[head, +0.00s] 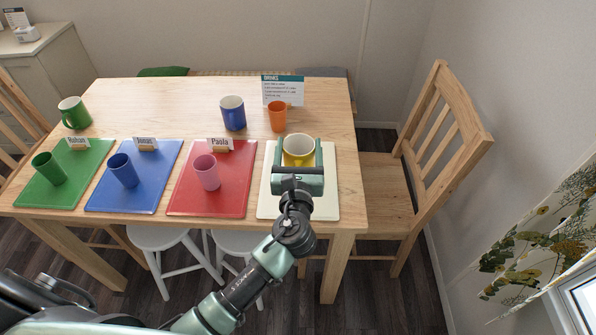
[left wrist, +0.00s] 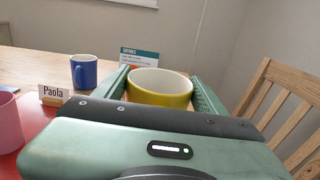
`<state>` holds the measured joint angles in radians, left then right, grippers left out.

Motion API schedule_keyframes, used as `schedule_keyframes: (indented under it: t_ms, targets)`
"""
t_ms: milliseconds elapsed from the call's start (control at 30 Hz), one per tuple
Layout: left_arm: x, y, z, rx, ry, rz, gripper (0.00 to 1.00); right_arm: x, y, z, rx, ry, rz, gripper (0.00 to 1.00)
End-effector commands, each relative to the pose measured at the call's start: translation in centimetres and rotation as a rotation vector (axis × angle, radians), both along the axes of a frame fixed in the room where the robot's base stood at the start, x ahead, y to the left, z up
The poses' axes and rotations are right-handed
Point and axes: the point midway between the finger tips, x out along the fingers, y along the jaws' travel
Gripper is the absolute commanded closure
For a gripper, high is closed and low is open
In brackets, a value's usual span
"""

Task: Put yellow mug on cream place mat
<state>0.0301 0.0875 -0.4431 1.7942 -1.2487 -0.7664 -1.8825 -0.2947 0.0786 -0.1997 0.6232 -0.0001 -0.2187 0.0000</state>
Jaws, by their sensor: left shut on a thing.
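The yellow mug (head: 298,149) is held between the fingers of my left gripper (head: 299,153), which is shut on it. In the left wrist view the mug (left wrist: 160,88) shows upright between the two green fingers, with its pale inside visible. The cream place mat (head: 327,200) lies at the right end of the table, below the mug in the head view. My gripper hides part of the mat and the mug's lower part. I cannot tell whether the mug touches the mat. My right gripper is not in view.
To the left lie a red mat (head: 236,199) with a pink cup (head: 207,172), a blue mat (head: 154,197) and a green mat (head: 84,190), also with cups. Behind stand a blue mug (head: 232,113), an orange cup (head: 277,117) and a menu sign (head: 283,89). A chair (head: 440,150) stands right.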

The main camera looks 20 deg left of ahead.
Motion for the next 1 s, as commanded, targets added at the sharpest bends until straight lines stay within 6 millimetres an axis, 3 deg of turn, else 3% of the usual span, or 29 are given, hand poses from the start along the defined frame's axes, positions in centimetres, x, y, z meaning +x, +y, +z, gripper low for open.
schedule_keyframes:
  t_ms: [33, 267, 500, 933, 967, 1000]
  targets:
    - [0.0, 0.0, -1.1, 0.002, 0.000, 0.000, 0.86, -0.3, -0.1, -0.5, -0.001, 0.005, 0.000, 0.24]
    - [0.0, 0.0, -3.1, 0.002, -0.001, 0.000, 0.86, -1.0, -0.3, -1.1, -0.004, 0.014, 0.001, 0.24]
    - [0.0, 0.0, -6.5, 0.002, -0.002, 0.000, 0.86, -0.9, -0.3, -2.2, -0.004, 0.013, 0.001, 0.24]
    - [0.0, 0.0, -7.1, 0.001, -0.003, 0.000, 0.86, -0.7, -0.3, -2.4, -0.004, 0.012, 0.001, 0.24]
    - [0.0, 0.0, -7.1, 0.000, -0.001, 0.000, 0.24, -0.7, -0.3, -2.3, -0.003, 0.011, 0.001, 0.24]
    - [0.0, 0.0, -7.0, 0.000, -0.001, 0.000, 0.13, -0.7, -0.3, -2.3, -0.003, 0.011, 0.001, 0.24]
